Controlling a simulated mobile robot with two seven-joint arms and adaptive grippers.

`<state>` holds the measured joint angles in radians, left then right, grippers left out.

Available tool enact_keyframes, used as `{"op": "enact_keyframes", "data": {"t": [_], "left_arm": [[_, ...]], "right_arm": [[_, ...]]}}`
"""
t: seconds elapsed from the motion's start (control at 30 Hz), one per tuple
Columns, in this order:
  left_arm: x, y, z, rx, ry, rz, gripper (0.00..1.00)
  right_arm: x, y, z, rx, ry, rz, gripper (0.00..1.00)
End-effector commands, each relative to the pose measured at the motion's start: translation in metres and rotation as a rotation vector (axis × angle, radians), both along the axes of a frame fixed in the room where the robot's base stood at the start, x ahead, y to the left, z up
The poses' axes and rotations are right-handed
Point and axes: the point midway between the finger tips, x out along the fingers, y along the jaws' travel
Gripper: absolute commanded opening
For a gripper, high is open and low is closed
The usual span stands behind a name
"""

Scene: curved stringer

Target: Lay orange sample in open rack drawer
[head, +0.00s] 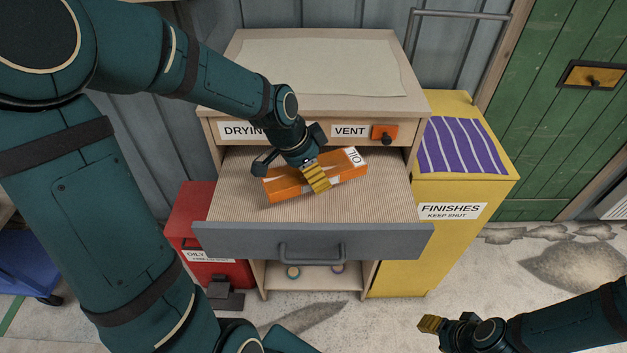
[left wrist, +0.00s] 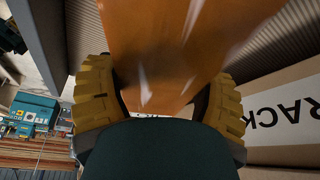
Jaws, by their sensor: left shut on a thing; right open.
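The orange sample (head: 345,167) is a long orange block with a white end marked "OIL". It is in the open rack drawer (head: 240,205), tilted a little across the ribbed drawer floor. I cannot tell whether it rests on the floor or is just above it. My left gripper (head: 316,178) is over its middle, shut on it. In the left wrist view the sample (left wrist: 180,50) fills the space between the yellow fingers of the left gripper (left wrist: 160,105). My right gripper (head: 432,324) is open and empty over the floor at lower right, far from the drawer.
The drying rack (head: 320,65) has a vent knob (head: 384,133) above the drawer. A grey drawer front with a handle (head: 312,252) faces me. A yellow cabinet (head: 440,240) with a striped cloth (head: 460,146) stands right, a red bin (head: 190,220) left.

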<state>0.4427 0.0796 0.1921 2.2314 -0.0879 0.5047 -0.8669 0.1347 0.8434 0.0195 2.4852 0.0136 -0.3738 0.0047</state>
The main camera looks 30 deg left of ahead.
Motion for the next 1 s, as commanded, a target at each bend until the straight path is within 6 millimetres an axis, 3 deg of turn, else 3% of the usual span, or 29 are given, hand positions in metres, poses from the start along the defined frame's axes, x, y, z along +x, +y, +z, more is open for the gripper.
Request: {"op": "enact_keyframes", "data": {"t": [0.5, 0.9, 0.93, 0.97, 1.0], "left_arm": [[0.000, 0.000, -0.057, -0.001, 0.001, 0.000, 0.29], [0.000, 0.000, -0.064, 0.000, -0.003, 0.001, 0.29], [0.000, 0.000, -0.063, 0.000, -0.001, 0.000, 0.85], [0.000, 0.000, -0.063, 0.000, -0.001, 0.000, 0.96], [0.000, 0.000, -0.062, 0.000, -0.001, 0.000, 1.00]], "right_arm": [[0.000, 0.001, -0.009, -0.002, -0.001, -0.001, 0.47], [0.000, 0.001, -0.013, -0.002, 0.000, 0.001, 0.47], [0.000, 0.001, -0.012, -0.002, 0.000, 0.001, 0.47], [0.000, 0.001, -0.011, -0.002, 0.000, 0.001, 0.47], [0.000, 0.001, -0.011, -0.002, 0.000, 0.001, 0.47]]}}
